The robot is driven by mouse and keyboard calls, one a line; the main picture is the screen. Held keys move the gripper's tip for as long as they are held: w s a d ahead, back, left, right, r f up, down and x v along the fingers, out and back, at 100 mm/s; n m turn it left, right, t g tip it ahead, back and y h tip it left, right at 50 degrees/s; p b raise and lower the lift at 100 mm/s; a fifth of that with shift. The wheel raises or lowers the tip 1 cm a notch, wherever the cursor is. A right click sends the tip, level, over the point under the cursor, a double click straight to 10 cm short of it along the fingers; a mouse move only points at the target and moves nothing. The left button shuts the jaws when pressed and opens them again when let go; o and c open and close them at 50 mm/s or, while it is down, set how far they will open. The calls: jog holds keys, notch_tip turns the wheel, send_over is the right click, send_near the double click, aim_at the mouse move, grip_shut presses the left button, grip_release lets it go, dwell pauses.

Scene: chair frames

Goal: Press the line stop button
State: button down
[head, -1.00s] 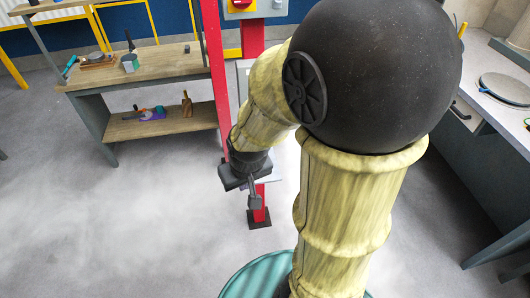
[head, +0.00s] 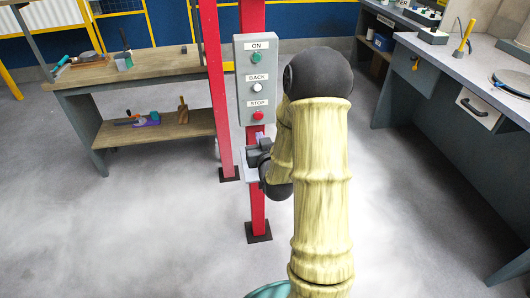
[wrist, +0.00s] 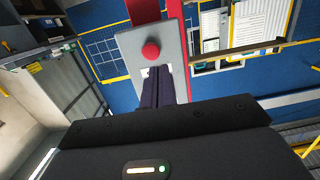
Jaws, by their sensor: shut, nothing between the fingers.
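The red stop button (head: 258,115) is the lowest button on a grey control panel (head: 241,75), under a STOP label (head: 258,103). The panel is fixed to a red post. My gripper (head: 260,138) is just below the panel in the head view, partly hidden by my arm. In the wrist view, my gripper's dark fingers (wrist: 157,72) are shut together and empty. Their tips overlap the panel just under the red button (wrist: 151,51) in the picture, covering part of a white patch. They are not over the button; the gap to the panel cannot be told.
A green ON button (head: 257,57) and a white BACK button (head: 257,86) are higher on the panel. A second red post (head: 217,110) stands to the left. A workbench (head: 130,75) is at left, a grey counter (head: 460,60) at right.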

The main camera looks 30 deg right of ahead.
aim_at(258, 117)
jog(key=shift+s+d+f+m+t+h, duration=0.1)
jog(key=shift+d+f+m+t+h, duration=0.2)
jog(key=shift+d+t+h, duration=0.35)
jog(key=shift+d, duration=0.15)
jog(key=p+x, duration=0.1)
jog(key=x, duration=0.6)
jog(key=shift+f+p, duration=0.2)
jog(key=shift+p, duration=0.1)
jog(key=shift+w+d, duration=0.1)
jog(key=shift+w, duration=0.5)
jog(key=shift+w, duration=0.15)
